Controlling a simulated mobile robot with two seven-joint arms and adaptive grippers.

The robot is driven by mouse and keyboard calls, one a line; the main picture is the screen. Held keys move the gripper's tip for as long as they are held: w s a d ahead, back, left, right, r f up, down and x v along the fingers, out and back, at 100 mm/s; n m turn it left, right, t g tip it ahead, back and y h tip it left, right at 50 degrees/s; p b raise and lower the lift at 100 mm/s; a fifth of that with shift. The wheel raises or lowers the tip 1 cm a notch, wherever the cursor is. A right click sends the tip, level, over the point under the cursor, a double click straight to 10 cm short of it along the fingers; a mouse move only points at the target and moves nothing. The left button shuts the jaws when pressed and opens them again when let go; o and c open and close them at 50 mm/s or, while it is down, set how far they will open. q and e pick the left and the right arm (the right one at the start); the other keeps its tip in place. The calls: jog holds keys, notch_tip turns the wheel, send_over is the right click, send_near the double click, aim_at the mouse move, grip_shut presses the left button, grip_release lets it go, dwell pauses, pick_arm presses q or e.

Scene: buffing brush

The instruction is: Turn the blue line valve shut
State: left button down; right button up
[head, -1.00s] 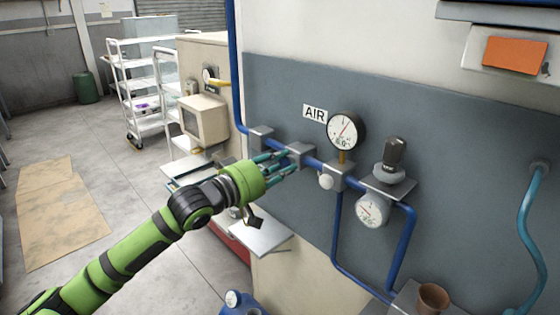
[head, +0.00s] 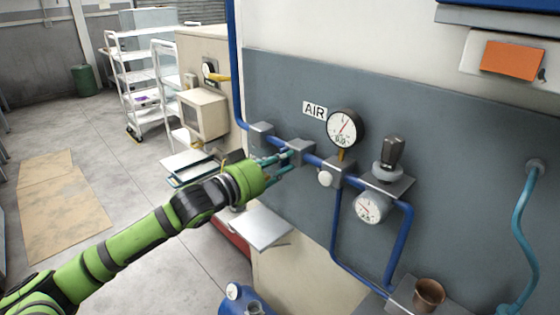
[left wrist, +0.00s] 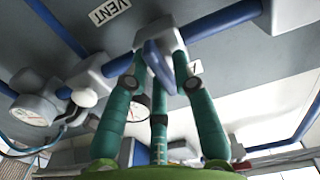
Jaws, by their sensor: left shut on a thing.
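My left gripper (head: 283,162) reaches the grey valve body (head: 301,149) on this pipe from the left. In the left wrist view the same valve body (left wrist: 160,36) is just beyond the fingertips. A flat blue handle (left wrist: 158,66) hangs from it between the teal fingers of my left gripper (left wrist: 160,62), which are shut on it. In the head view the fingers hide the handle. My right gripper is not in view.
A round gauge (head: 346,128) and a regulator with a dark knob (head: 392,152) are to the right of the valve. A second gauge (head: 371,207) is lower. A brown cup (head: 429,294) stands at the bottom right. A grey shelf (head: 262,228) juts out below my gripper.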

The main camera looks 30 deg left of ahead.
pick_arm(q)
jog(key=shift+r+m, duration=0.15)
jog(key=shift+m, duration=0.15)
jog(key=c, duration=1.2)
grip_release()
jog(key=shift+d, duration=0.2)
jog(key=shift+s+a+f, duration=0.25)
jog(key=shift+s+a, duration=0.05)
jog(key=shift+s, duration=0.1)
jog(key=shift+v, duration=5.55)
jog(key=shift+d+r, duration=0.1)
jog(key=shift+r, duration=0.1)
